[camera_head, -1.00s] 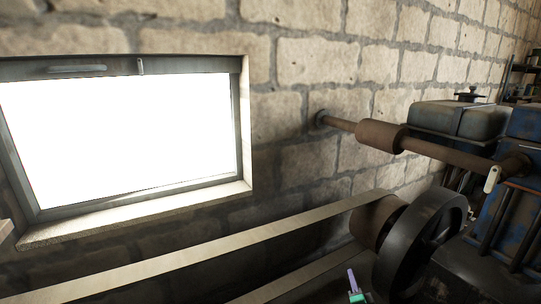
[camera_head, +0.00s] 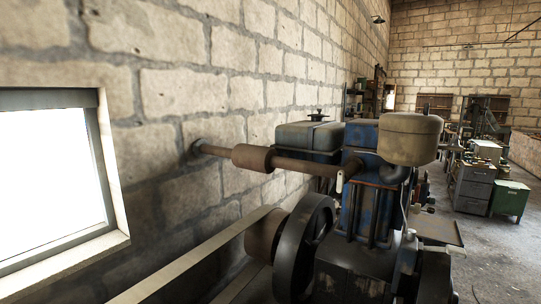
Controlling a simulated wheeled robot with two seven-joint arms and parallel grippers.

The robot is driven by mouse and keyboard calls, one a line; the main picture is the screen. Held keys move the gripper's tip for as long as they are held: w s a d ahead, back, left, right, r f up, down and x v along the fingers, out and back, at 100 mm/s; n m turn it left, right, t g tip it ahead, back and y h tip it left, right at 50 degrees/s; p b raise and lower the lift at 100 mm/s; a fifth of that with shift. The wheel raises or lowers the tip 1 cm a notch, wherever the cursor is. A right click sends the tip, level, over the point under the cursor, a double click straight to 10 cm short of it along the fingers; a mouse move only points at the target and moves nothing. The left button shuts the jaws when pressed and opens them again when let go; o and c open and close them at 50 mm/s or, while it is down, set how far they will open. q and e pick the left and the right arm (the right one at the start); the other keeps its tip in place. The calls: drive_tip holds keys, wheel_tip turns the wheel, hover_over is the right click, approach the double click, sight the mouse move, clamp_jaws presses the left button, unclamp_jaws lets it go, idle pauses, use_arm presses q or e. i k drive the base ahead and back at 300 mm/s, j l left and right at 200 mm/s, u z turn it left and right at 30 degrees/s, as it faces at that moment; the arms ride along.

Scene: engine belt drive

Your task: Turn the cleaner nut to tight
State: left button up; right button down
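The blue engine (camera_head: 362,205) stands right of the middle, against the stone wall. A beige rounded canister (camera_head: 408,140), which looks like the air cleaner, sits at its upper right on a dark elbow pipe (camera_head: 394,173). A small knob-like piece (camera_head: 428,108) stands on top of the canister; it may be the cleaner nut, but it is too small to tell its shape or tightness. Neither of my grippers shows in the head view.
A black flywheel (camera_head: 304,248) with a pale belt (camera_head: 190,265) is at the engine's left. A rusty exhaust pipe (camera_head: 255,157) runs to the wall. A grey tank (camera_head: 308,136) is behind. Grey drawers (camera_head: 472,187) and a green cabinet (camera_head: 510,199) stand right, beside open floor.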

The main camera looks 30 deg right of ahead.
sight(455, 142)
drive_tip(key=z, duration=2.15)
drive_tip(key=l+u, duration=0.35)
drive_tip(key=l, duration=2.1)
drive_tip(key=k, duration=0.05)
